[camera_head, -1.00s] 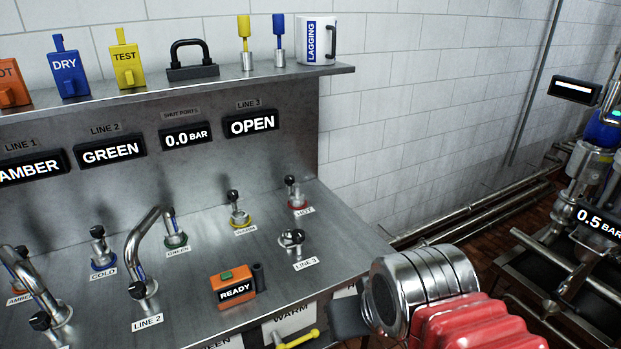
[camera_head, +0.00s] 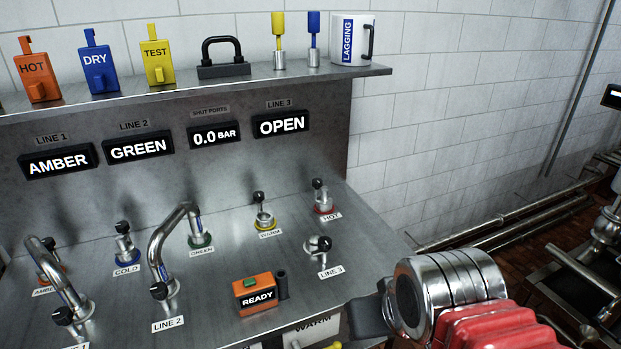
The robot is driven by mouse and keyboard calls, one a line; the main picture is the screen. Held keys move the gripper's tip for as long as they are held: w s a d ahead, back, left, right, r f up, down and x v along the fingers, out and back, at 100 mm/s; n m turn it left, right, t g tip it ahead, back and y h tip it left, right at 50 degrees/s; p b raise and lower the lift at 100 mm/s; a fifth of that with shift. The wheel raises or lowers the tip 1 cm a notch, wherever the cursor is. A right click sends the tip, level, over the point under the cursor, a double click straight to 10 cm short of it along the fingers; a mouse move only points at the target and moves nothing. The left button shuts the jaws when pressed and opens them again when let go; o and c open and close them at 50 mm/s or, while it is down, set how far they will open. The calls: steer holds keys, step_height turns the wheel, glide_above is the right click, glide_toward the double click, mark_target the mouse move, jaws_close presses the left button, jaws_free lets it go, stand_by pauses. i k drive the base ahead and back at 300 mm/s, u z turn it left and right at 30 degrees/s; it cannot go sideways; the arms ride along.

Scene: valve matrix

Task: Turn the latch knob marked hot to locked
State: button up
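The hot latch knob (camera_head: 322,197) stands on a port with a red ring at the right back of the steel bench. Its label (camera_head: 331,217) reads HOT, and a black ball tops its upright stem. My gripper (camera_head: 368,316) shows partly at the lower right, at the bench's front right edge. It is apart from the hot knob, which lies further back and to the left. The pose of its fingers cannot be made out. My silver and red arm (camera_head: 455,300) covers the lower right.
Ports marked warm (camera_head: 263,217), green (camera_head: 199,237) and cold (camera_head: 124,245) share the bench. The line 3 port (camera_head: 318,246) sits in front of hot. A bent line 2 pipe (camera_head: 160,250) and an orange READY box (camera_head: 257,293) stand left. A shelf (camera_head: 300,80) overhangs the back.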

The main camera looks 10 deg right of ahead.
mark_target(317, 184)
steer(key=i, duration=0.85)
steer(key=z, duration=0.05)
